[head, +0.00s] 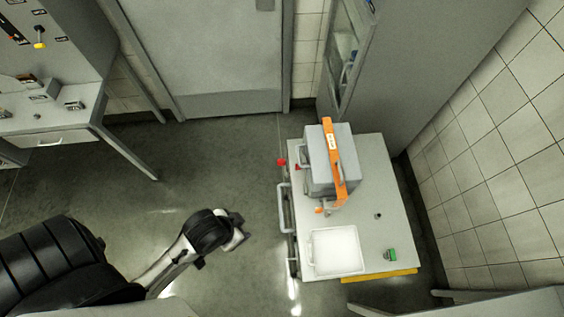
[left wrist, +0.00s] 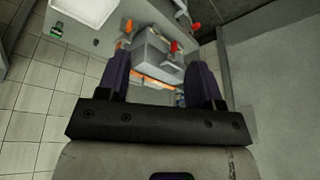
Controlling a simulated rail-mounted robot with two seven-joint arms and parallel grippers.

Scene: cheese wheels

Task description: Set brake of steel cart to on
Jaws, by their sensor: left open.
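The steel cart (head: 385,165) stands right of centre in the head view, with a push handle (head: 284,208) on its left side. Two small red parts, one at the cart's left edge (head: 281,162) and one beside the grey machine (head: 298,167), show there; I cannot tell which is the brake or its setting. Red parts also show in the left wrist view (left wrist: 174,46), beyond the fingers. My left gripper (head: 239,231) is open and empty, left of the cart and apart from it; its two fingers frame the cart in the left wrist view (left wrist: 161,65). My right gripper is not in view.
On the cart are a grey machine (head: 315,160) with an orange arm (head: 334,160), a white tray (head: 336,251) and a green item (head: 390,254). A tall cabinet (head: 400,70) stands behind, a tiled wall at right. A workbench (head: 50,120) is at left. Floor (head: 200,160) between is clear.

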